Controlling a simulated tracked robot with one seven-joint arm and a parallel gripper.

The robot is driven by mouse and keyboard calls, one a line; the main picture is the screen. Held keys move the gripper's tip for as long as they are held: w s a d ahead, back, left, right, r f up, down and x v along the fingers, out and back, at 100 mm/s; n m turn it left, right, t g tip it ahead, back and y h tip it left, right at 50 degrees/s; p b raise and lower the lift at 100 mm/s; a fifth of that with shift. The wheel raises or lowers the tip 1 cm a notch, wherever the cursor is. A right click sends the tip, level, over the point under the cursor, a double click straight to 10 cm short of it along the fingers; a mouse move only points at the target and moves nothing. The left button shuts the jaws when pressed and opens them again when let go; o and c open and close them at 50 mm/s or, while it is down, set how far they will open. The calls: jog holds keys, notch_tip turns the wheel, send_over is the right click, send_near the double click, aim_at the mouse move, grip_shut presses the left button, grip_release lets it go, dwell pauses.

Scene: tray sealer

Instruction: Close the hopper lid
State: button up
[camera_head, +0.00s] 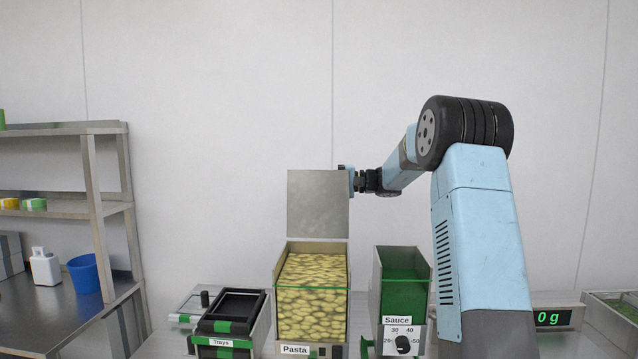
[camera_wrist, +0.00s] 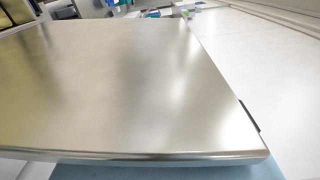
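The hopper lid (camera_head: 318,204) is a square grey metal plate. It stands upright, open, at the back edge of the pasta hopper (camera_head: 277,290), which is full of yellowish pasta. My gripper (camera_head: 349,181) is at the upper right edge of the lid, and part of it seems hidden behind the plate. In the wrist view the lid (camera_wrist: 120,85) fills most of the picture. A light blue part of my gripper shows under its near edge, and a small dark piece shows at its right edge. The fingers are not clear, so I cannot tell open from shut or whether they touch the lid.
A green sauce hopper (camera_head: 377,290) with a dial stands right of the pasta hopper. Black trays (camera_head: 239,304) stand to its left. A shelf unit (camera_head: 95,190) with a blue bucket (camera_head: 84,274) is at far left.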

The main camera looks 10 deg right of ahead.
jog(key=c, duration=0.6)
jog(key=shift+f, duration=0.1)
